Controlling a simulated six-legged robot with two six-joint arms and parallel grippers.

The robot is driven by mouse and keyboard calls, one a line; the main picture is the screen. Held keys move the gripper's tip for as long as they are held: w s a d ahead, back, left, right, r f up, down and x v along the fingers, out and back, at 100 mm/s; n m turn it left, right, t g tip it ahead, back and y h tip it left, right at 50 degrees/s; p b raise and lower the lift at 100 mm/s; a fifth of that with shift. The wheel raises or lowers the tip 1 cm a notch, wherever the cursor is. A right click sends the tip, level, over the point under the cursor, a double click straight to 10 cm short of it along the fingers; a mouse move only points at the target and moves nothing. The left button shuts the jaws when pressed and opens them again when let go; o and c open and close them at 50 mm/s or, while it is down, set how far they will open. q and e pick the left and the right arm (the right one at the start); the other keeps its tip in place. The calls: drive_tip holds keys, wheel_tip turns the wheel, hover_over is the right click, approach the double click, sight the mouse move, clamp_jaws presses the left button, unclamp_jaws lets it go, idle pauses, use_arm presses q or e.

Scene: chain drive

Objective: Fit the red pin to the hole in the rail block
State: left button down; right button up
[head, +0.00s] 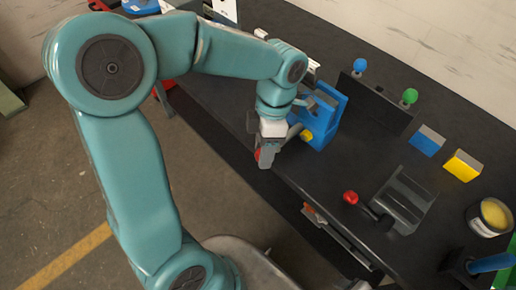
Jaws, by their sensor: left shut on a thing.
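My left gripper (266,152) points down at the front edge of the dark table. It is shut on a small red piece, the red pin (259,155), mostly hidden by the fingers. A blue upright block (325,112) with a yellow part (306,135) stands just right of and behind the gripper, apart from the pin. A grey slotted block (405,198) lies further right on the table. I cannot tell which one is the rail block, and no pin hole can be made out. My right gripper is not in view.
A red ball knob (350,197) is beside the grey block. A dark panel with blue (360,65) and green (410,96) knobs stands behind. Blue (425,142) and yellow (462,166) blocks and a tin (490,217) are at the right. The table between the blue upright and grey block is clear.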

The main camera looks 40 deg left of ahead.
use_arm(q)
drive_tip(key=shift+w+d+p, duration=0.15)
drive_tip(key=shift+w+p, duration=0.45)
drive_tip(key=shift+w, duration=1.3)
drive_tip(key=shift+w, duration=0.15)
idle(0.4)
